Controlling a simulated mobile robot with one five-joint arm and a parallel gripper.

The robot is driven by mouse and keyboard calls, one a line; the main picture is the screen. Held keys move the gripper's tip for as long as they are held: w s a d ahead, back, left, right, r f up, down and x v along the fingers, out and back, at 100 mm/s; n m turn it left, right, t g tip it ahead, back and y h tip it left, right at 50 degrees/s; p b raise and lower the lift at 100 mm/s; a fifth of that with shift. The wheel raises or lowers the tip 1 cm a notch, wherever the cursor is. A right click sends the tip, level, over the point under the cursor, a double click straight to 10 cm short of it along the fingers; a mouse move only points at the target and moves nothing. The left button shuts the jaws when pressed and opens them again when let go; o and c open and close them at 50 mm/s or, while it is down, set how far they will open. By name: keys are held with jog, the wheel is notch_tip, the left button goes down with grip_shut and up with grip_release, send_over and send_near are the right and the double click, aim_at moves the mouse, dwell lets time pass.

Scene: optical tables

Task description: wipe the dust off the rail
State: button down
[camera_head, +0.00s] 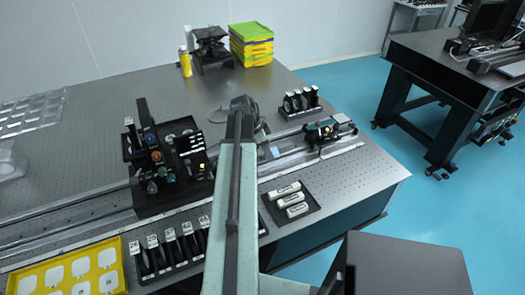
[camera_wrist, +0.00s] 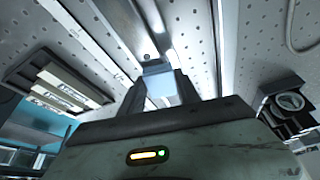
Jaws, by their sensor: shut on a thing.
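The rail (camera_head: 302,160) is a long silver track running across the optical table from lower left to right. It also shows in the wrist view as a bright channel (camera_wrist: 172,32) running up from my gripper. My gripper (camera_wrist: 160,92) is shut on a pale blue-white wipe (camera_wrist: 158,84), which sits between its two dark fingers. In the head view the wipe (camera_head: 275,152) shows as a small pale patch at the rail, just right of my arm. My arm hides part of the rail. I cannot make out dust, nor whether the wipe touches the rail.
A black optics assembly (camera_head: 165,165) stands at the rail's left part, and a small carriage (camera_head: 325,131) sits at its right. A tray of white-labelled pieces (camera_head: 311,207) lies in front. A rack of black holders (camera_head: 299,102) stands behind. The table (camera_head: 110,95) is mostly clear at back left.

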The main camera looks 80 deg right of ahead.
aim_at(263, 157)
jog(key=shift+s+d, duration=0.25)
jog(key=shift+w+a+f, duration=0.15)
jog(key=shift+w+a, duration=1.15)
jog(key=shift+w, duration=0.15)
jog(key=shift+w+a+r, duration=0.1)
jog(key=shift+w+a, duration=0.95)
jog(key=shift+w, duration=0.25)
jog(key=shift+w+a+r, duration=0.1)
jog(key=shift+w+a, duration=0.9)
jog(key=shift+w, duration=0.3)
jog(key=shift+w+a+f, duration=0.15)
jog(key=shift+w+a, duration=0.9)
jog(key=shift+w, duration=0.25)
notch_tip(263, 157, up, 6)
jog(key=p, duration=0.6)
